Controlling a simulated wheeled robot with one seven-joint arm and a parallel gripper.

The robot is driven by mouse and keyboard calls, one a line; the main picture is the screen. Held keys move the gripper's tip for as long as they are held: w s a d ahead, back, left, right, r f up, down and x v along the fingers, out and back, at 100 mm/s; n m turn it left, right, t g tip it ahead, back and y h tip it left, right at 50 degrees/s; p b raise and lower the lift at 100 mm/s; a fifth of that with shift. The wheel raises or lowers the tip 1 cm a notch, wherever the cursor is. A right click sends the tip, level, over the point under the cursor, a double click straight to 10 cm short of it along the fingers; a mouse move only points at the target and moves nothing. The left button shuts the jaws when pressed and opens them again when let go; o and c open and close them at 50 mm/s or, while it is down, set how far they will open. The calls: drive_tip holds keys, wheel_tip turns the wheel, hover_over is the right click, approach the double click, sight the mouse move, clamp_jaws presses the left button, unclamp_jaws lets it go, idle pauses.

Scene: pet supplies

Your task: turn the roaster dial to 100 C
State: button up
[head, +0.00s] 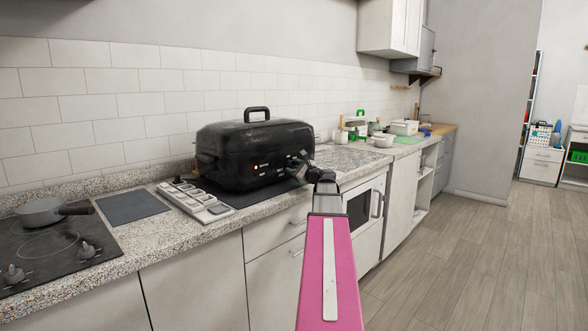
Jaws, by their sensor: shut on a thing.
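The black roaster (240,155) stands on the counter against the tiled wall, lid on, with a loop handle on top. Small orange lights or marks show low on its front. My pink arm reaches in from the lower right. My gripper (300,167) is at the right end of the roaster's front and is shut on the roaster dial. The gripper hides the dial, so its setting and scale cannot be read from here.
A light panel with several utensils or knobs (193,200) lies just left of the roaster. A grey pan (45,211) sits on the black cooktop (60,245) at far left. White bowls (383,140) stand farther right. The floor at right is clear.

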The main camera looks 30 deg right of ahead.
drive_tip(key=shift+m, duration=0.4)
drive_tip(key=o, duration=0.9)
drive_tip(key=v, duration=1.1)
drive_tip(key=shift+a, duration=0.1)
